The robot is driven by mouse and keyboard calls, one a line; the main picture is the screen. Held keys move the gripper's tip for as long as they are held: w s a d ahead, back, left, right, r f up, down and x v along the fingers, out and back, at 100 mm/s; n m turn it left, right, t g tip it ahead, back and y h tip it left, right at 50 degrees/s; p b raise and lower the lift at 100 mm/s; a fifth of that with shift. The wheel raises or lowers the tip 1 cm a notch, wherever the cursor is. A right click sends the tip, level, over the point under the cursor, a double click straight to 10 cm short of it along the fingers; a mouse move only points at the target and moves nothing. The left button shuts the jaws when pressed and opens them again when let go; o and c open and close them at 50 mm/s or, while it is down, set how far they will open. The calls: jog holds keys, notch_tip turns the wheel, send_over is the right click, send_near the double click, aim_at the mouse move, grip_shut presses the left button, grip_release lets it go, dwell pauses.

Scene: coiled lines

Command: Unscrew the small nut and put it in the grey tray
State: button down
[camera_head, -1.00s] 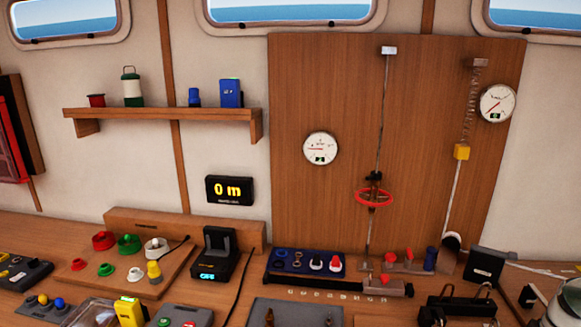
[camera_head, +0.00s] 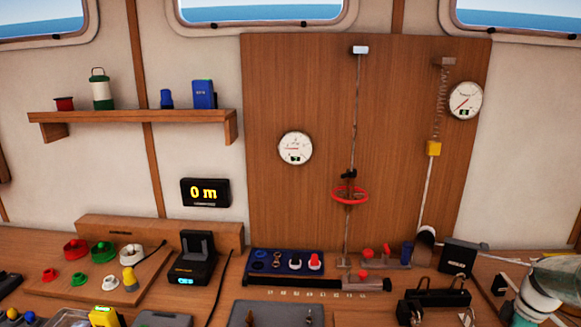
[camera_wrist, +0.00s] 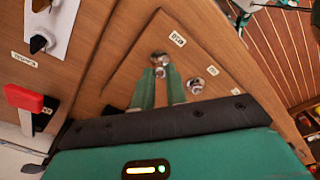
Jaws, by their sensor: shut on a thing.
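In the wrist view, my gripper (camera_wrist: 161,76) has its two green fingers close together on a small silver nut (camera_wrist: 159,59) on a wooden board. The nut is at the fingertips, partly covered by them. I cannot tell whether it is still on its thread. A second silver fastener (camera_wrist: 195,86) sits just right of the fingers, apart from them. Each has a small white label beside it. In the head view only part of my arm shows at the right edge; the gripper is out of frame. I cannot pick out the grey tray for certain.
In the wrist view, a red-handled switch (camera_wrist: 24,99) and a black knob (camera_wrist: 38,44) stand left of the board. In the head view, a dark grey slab (camera_head: 250,315) lies at the front of the crowded bench. A black stand (camera_head: 437,297) is near my arm.

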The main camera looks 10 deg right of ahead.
jog(key=shift+r, duration=1.7)
